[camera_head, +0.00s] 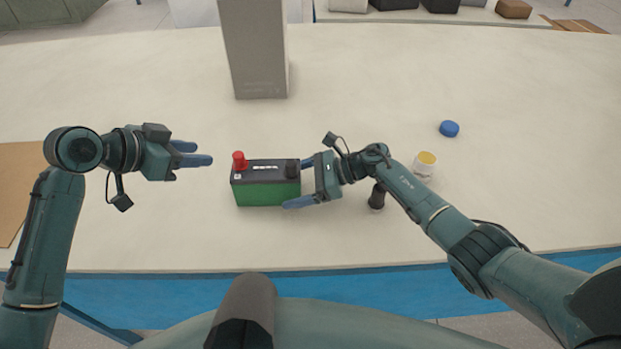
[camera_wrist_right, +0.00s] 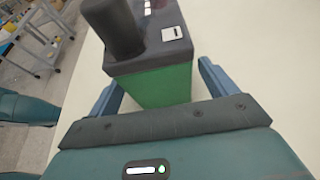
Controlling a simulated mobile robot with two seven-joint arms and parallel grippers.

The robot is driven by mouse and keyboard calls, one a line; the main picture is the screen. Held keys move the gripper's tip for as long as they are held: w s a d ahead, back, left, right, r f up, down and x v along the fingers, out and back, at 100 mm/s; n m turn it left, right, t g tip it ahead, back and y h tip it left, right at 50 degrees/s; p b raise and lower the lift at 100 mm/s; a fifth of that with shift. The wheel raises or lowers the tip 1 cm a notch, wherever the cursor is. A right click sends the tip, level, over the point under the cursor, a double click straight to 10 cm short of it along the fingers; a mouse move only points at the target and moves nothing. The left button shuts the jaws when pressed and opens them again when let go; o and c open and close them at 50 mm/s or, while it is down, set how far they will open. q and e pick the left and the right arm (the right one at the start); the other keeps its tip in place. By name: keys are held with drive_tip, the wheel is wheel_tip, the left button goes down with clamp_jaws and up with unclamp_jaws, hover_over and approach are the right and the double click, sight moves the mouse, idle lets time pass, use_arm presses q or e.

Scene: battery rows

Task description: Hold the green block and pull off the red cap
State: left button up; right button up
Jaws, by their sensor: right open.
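The green block (camera_head: 268,192) is a battery-like box with a black top, standing upright on the table. It also shows in the right wrist view (camera_wrist_right: 163,86). The red cap (camera_head: 239,161) sits on the top at its left end; a black post (camera_wrist_right: 113,28) is at the right end. My right gripper (camera_head: 296,184) is open, with its blue fingers on either side of the block's right end; whether they touch it is unclear. My left gripper (camera_head: 196,154) is left of the block, empty, its two fingers apart and pointing right towards it.
A tall grey column (camera_head: 255,50) stands behind the block. A blue cap (camera_head: 449,128), a white jar with a yellow top (camera_head: 425,163) and a dark bottle-like object (camera_head: 377,196) are to the right. A brown board (camera_head: 18,190) lies at far left. The table (camera_head: 120,230) is clear in front.

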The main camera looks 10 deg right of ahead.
drive_tip(key=shift+x, duration=0.85)
drive_tip(key=shift+r, duration=0.1)
drive_tip(key=shift+c, duration=0.5)
clamp_jaws()
idle(0.6)
